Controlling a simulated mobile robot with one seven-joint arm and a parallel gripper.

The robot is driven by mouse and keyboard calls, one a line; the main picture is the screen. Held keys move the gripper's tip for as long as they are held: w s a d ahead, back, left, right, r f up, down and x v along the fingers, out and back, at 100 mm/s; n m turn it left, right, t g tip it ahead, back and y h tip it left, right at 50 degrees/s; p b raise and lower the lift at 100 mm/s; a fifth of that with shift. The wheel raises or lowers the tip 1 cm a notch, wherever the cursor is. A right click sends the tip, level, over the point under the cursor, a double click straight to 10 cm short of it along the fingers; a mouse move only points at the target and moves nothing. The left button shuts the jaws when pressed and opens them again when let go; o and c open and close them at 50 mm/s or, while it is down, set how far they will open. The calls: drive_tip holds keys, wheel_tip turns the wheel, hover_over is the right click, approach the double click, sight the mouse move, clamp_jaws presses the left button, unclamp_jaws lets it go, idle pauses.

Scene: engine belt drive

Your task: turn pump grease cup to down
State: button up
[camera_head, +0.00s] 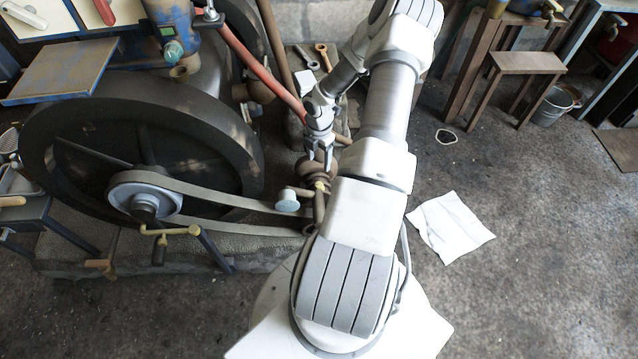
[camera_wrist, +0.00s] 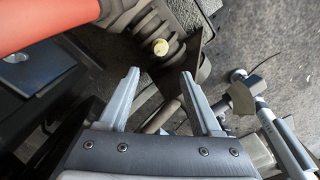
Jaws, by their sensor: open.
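The pump (camera_head: 319,208) stands beside the belt, partly hidden behind my arm. A pale blue round cap (camera_head: 288,200) sticks out on its left side; it may be the grease cup, but I cannot tell for sure. A small yellowish knob (camera_head: 320,185) sits on top of the pump. A cream-yellow round knob (camera_wrist: 160,47) shows in the wrist view beyond the fingertips, apart from them. My gripper (camera_head: 320,160) is just above the pump, pointing down. In the wrist view my gripper (camera_wrist: 162,84) has its fingers spread, with nothing held between them.
A red bar (camera_head: 262,70) slants down close to my gripper and fills the upper left of the wrist view (camera_wrist: 40,22). The big dark flywheel (camera_head: 45,150) and the belt (camera_head: 235,204) lie to the left. A white cloth (camera_head: 452,228) lies on open floor at right.

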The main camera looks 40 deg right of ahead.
sight(319, 184)
wheel_tip(319, 184, down, 13)
drive_tip(key=b, duration=0.3)
drive_tip(key=shift+r+b, duration=0.2)
drive_tip(key=shift+b, duration=0.15)
clamp_jaws()
